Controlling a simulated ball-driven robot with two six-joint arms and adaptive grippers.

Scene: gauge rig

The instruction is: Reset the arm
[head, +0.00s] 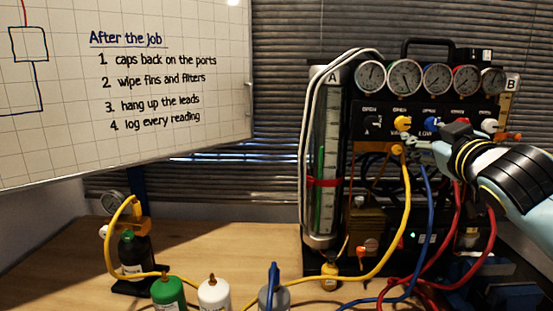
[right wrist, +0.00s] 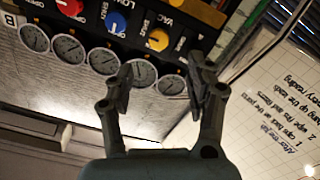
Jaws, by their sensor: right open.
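My right gripper (head: 418,143) comes in from the right in the head view, in front of the gauge rig (head: 362,205) near its blue knob (head: 431,123) and yellow knob (head: 402,122). In the right wrist view the gripper (right wrist: 160,82) has its two fingers spread with nothing between them. Beyond them in that view are the round gauges (right wrist: 104,61), the blue knob (right wrist: 117,22), the yellow knob (right wrist: 157,39) and a red knob (right wrist: 69,7). In the head view the gripper hides part of the rig's panel. My left gripper is not in view.
Yellow (head: 406,205), blue (head: 427,190) and red (head: 460,210) hoses hang from the rig. A green bottle (head: 168,294), a white bottle (head: 214,295) and a small black cylinder (head: 131,252) stand on the wooden table (head: 215,245). A whiteboard (head: 200,120) hangs at left.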

